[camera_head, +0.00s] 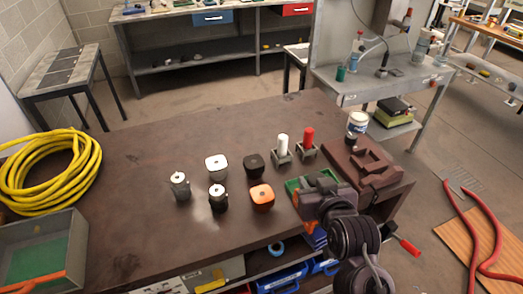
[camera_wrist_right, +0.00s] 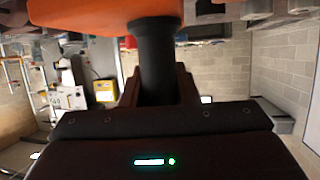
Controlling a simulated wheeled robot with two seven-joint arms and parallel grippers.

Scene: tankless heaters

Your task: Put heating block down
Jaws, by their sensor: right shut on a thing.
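My right gripper (camera_head: 310,200) reaches in from the lower right of the head view, over the right part of the brown table. In the right wrist view it is shut on a dark cylindrical piece (camera_wrist_right: 155,60), which I take as the heating block; the head view barely shows it. A large orange shape (camera_wrist_right: 100,14) fills the top left of the wrist view, close to this piece; I cannot tell if they are joined. A green piece (camera_head: 294,185) shows just behind the gripper. Whether the held piece touches the table is hidden. My left gripper is not in view.
An orange-topped block (camera_head: 262,195), a white-topped one (camera_head: 216,163) and a black-topped one (camera_head: 252,163) stand mid-table. White (camera_head: 283,144) and red (camera_head: 308,138) cylinders stand behind. Yellow hose (camera_head: 50,170) lies left. The table's front-left middle is clear.

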